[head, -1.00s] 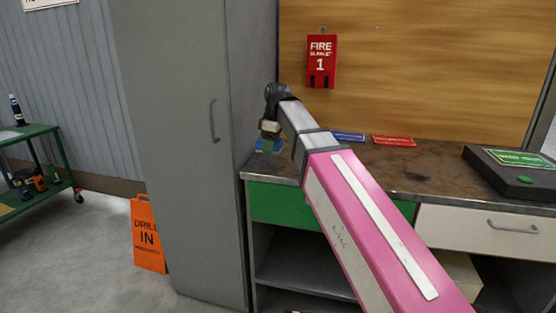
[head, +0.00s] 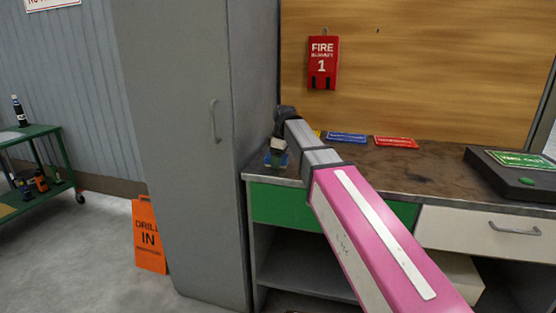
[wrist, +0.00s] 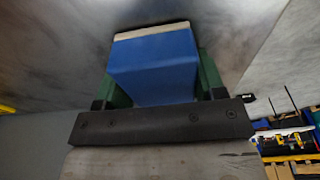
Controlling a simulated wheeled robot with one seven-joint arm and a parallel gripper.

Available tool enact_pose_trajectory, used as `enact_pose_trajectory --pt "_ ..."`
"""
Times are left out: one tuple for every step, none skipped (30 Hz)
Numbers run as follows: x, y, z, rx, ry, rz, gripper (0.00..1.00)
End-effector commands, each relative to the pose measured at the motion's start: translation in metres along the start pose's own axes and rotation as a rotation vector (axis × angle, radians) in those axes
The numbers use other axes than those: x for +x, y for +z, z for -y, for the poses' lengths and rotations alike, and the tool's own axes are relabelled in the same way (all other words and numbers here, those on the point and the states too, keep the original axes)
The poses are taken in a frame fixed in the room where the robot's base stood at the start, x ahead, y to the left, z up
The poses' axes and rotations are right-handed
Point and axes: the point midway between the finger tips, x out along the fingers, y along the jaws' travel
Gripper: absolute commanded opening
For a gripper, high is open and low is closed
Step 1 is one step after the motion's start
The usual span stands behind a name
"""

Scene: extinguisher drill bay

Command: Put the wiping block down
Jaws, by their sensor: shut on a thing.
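The wiping block (wrist: 155,65) is blue with a pale strip along its far edge. In the wrist view it sits between the two green fingers of my gripper (wrist: 155,88), which is shut on it. In the head view my gripper (head: 276,158) is at the left end of the bench (head: 440,183), by its front corner and close to the grey cabinet. The block shows there only as a small blue patch. I cannot tell whether it touches the bench top.
A tall grey cabinet (head: 185,150) stands just left of the bench. Blue (head: 347,138) and red (head: 396,142) labels lie at the back of the bench top. A dark box with a green plate (head: 515,175) is at the right. The middle of the bench top is clear.

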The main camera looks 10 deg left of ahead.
Motion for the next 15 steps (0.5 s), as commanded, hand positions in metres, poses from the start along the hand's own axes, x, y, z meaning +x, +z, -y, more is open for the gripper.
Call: enact_pose_trajectory --pt "-0.0005 -0.0002 -0.0002 0.0 0.0 0.0 0.41" --pt "-0.0005 -0.0002 -0.0001 0.0 0.0 0.0 0.41" --pt "-0.0006 -0.0002 -0.0001 0.0 0.0 0.0 0.41" --pt "-0.0004 -0.0002 -0.0001 0.0 0.0 0.0 0.41" --pt "0.0 -0.0001 -0.0001 0.0 0.0 0.0 0.41" --pt "0.001 0.0001 0.0 0.0 0.0 0.0 0.41" --pt "0.0019 0.0002 0.0 0.0 0.0 0.0 0.41" --pt "0.0027 0.0004 0.0 0.0 0.0 0.0 0.41" --pt "0.0037 0.0005 0.0001 0.0 0.0 0.0 0.41" --pt "0.0046 0.0007 0.0001 0.0 0.0 0.0 0.41" --pt "0.0055 0.0008 0.0001 0.0 0.0 0.0 0.41" --pt "0.0052 0.0008 0.0 0.0 0.0 0.0 0.77" --pt "0.0054 0.0008 0.0 0.0 0.0 0.0 0.86" --pt "0.0055 0.0009 0.0003 0.0 0.0 0.0 0.89" --pt "0.0058 0.001 0.0008 0.0 -0.002 0.001 0.89"
